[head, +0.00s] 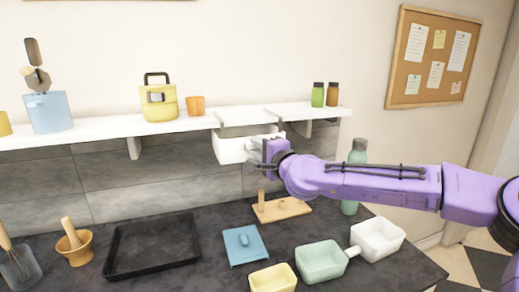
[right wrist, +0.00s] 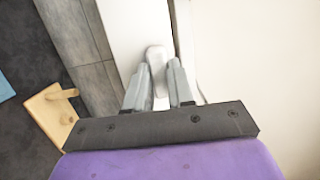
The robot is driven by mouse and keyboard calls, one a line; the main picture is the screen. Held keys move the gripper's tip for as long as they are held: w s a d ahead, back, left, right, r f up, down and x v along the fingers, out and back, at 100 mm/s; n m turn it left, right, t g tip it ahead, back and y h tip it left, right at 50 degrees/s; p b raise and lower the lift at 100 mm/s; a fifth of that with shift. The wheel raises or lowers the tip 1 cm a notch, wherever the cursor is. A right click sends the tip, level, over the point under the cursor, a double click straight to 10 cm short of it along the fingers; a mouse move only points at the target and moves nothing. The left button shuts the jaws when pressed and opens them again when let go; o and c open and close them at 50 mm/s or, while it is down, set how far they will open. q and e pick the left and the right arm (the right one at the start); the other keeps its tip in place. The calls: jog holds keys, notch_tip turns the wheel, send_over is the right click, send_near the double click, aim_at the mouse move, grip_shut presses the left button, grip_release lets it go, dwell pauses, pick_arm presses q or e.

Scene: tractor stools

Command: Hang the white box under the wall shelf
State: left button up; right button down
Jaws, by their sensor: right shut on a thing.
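The white box (head: 232,149) is just under the front edge of the white wall shelf (head: 90,136), below a pair of grey rails or hangers (head: 248,130). From the head view I cannot tell whether it rests on them or only hangs from my gripper. My right gripper (head: 272,150) is at the box's right side, shut on it. In the right wrist view my two grey fingers (right wrist: 159,75) close around a pale rounded handle (right wrist: 155,53). My arm and gripper hide the box's right end. My left gripper is not in view.
On the shelf stand a blue pot (head: 48,112), a yellow pot (head: 158,103), orange cups (head: 195,105) and two jars (head: 325,95). The dark counter below holds a black tray (head: 150,247), a wooden board (head: 282,211), a green bottle (head: 357,155) and several small containers (head: 322,262).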

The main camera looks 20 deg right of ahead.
jog(key=shift+d+x, duration=0.2)
jog(key=shift+x, duration=0.85)
jog(key=shift+d+x, duration=0.15)
jog(key=shift+x, duration=0.9)
jog(key=shift+w, duration=0.2)
jog(key=shift+w+f, duration=0.15)
jog(key=shift+w, duration=0.1)
jog(key=shift+w+f, duration=0.1)
jog(key=shift+w, duration=0.15)
jog(key=c, duration=0.9)
grip_release()
